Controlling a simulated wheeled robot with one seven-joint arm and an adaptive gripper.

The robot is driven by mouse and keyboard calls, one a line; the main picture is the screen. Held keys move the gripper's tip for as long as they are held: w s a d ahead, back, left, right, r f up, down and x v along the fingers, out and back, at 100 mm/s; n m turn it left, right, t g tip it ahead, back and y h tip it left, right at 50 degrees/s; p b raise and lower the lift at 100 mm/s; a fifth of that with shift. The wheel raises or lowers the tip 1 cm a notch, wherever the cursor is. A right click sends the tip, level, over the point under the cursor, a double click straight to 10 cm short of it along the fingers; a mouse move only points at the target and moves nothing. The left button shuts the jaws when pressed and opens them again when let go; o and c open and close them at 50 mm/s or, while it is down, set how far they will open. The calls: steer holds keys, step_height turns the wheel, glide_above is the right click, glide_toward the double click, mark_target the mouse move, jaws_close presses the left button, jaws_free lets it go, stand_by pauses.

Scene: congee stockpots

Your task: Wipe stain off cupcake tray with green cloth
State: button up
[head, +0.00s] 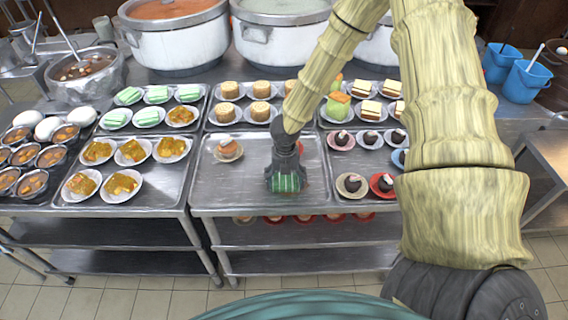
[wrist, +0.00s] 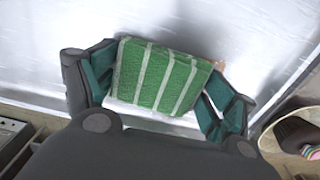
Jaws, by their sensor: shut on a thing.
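My gripper (head: 286,180) is over the front middle of the metal cupcake tray (head: 240,186). It is shut on the green cloth (head: 286,184), which has white stripes. In the wrist view the cloth (wrist: 160,80) sits between the two fingers, above or on the shiny tray surface (wrist: 240,30); I cannot tell whether it touches. One cupcake on a saucer (head: 228,150) stands at the left of the tray. A small reddish patch (head: 301,149) shows just behind the gripper; it may be the stain, and is partly hidden.
Trays of plated desserts stand close around: yellow pastries (head: 122,184) to the left, round cakes (head: 260,110) behind, dark cupcakes (head: 352,184) to the right. Large stockpots (head: 176,40) stand at the back. The tray's left front is bare.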

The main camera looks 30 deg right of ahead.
mark_target(286, 179)
step_height(286, 179, up, 5)
steer(key=p, duration=0.2)
steer(key=shift+s+p, duration=0.1)
steer(key=shift+p, duration=0.2)
steer(key=shift+w+r+p, duration=0.2)
steer(key=shift+r+p, duration=0.7)
steer(key=shift+r, duration=0.05)
steer(key=shift+s+r+p, duration=0.15)
steer(key=shift+r+p, duration=0.4)
steer(key=shift+r, duration=0.25)
steer(key=shift+f, duration=0.1)
steer(key=shift+w, duration=0.2)
